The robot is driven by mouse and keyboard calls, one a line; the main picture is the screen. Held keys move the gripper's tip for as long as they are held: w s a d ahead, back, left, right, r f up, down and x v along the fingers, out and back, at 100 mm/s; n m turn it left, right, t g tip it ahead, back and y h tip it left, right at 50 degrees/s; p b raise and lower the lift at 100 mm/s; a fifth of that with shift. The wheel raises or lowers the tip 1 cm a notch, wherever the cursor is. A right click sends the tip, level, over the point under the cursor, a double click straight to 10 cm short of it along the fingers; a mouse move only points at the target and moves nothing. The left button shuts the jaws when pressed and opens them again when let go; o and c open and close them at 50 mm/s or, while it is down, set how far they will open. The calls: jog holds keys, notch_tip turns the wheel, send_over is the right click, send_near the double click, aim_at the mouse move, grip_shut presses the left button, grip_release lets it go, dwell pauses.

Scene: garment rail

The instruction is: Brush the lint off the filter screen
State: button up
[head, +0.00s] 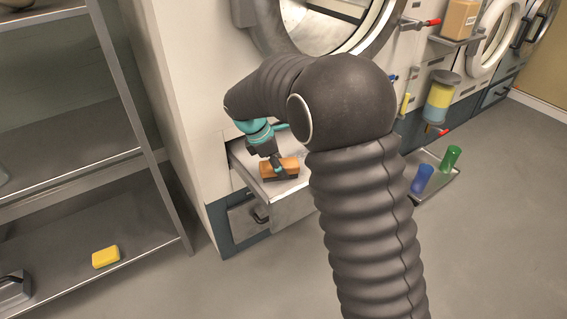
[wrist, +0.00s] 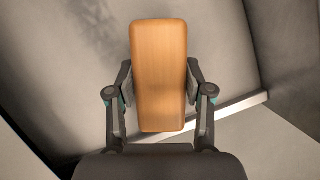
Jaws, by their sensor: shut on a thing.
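My gripper (head: 277,163) is shut on a wooden brush (head: 284,173), with its fingers on the brush's two long sides. In the wrist view, the brush's smooth wooden back (wrist: 159,70) stands lengthwise between the fingers and hides its bristles. The brush is over a pulled-out tray (head: 290,192) low on the front of the machine, whose pale inner surface seems to be the filter screen. Whether the bristles touch it I cannot tell. In the wrist view, a darker patch (wrist: 92,32) shows on the pale surface at the upper left; it may be lint or shadow.
A metal shelf rack (head: 150,165) stands at the left, with a yellow sponge (head: 106,257) on its low shelf. A round machine door (head: 325,25) is above the tray. Blue (head: 421,179) and green (head: 450,158) cups stand on a low ledge at the right. The floor in front is clear.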

jog(key=shift+w+a+r, duration=0.1)
jog(key=shift+w+a, duration=0.35)
jog(key=shift+w, duration=0.35)
jog(key=shift+w+d, duration=1)
jog(key=shift+d, duration=0.45)
jog(key=shift+w+d, duration=0.95)
jog(key=shift+d, duration=0.55)
jog(key=shift+w+d, duration=1)
jog(key=shift+d, duration=0.45)
jog(key=shift+w+d, duration=0.65)
jog(key=shift+d, duration=0.25)
jog(key=shift+w+d, duration=0.6)
jog(key=shift+d, duration=0.3)
jog(key=shift+w+d+f, duration=0.1)
jog(key=shift+w+d, duration=0.25)
jog(key=shift+d, duration=0.25)
jog(key=shift+w+d+f, duration=0.1)
jog(key=shift+w+d, duration=0.25)
jog(key=shift+d, duration=0.25)
jog(key=shift+w+d+r, duration=0.1)
jog(key=shift+w+d, duration=0.45)
jog(key=shift+d, duration=0.2)
jog(key=shift+w+d, duration=0.5)
jog(key=shift+d, duration=0.2)
